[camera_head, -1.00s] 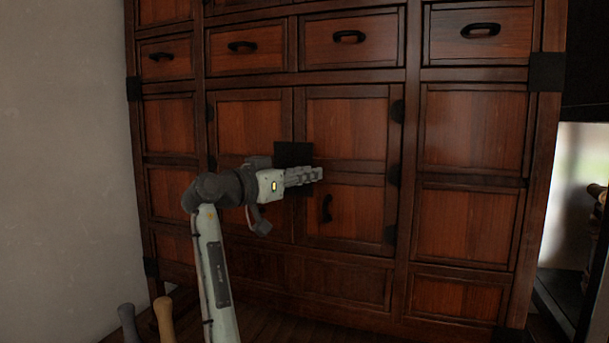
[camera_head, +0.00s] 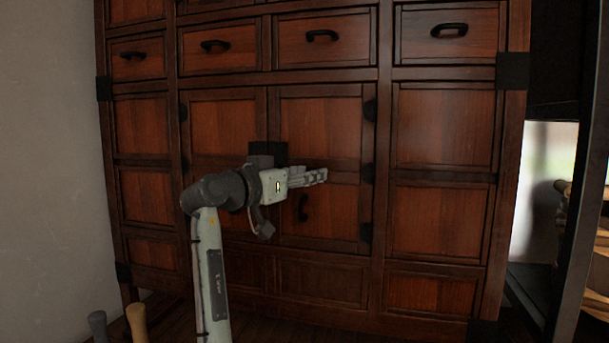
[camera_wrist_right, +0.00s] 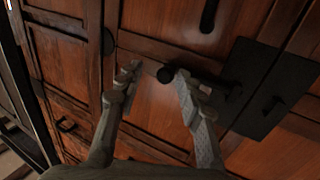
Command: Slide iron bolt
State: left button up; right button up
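The iron bolt (camera_wrist_right: 205,79) is a dark rod with a rounded end, running out from a black plate (camera_wrist_right: 265,90) on the cabinet doors in the right wrist view. In the head view the plate (camera_head: 267,150) shows above my right wrist, and the bolt cannot be made out there. My right gripper (camera_head: 321,176) is in front of the right-hand door; in its wrist view the fingers (camera_wrist_right: 158,70) are spread with nothing held. One fingertip is close to the bolt's rounded end; I cannot tell if they touch. My left gripper is out of view.
The wooden cabinet (camera_head: 440,220) has drawers above with black handles (camera_head: 322,36). A curved black door handle (camera_head: 302,208) is just below my right gripper. Two rounded posts (camera_head: 137,322) stand at the lower left. A dark rack frame (camera_head: 575,240) stands at the right.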

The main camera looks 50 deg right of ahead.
jog(key=shift+a, duration=0.1)
jog(key=s+a, duration=0.1)
jog(key=a, duration=1)
jog(key=shift+a, duration=0.4)
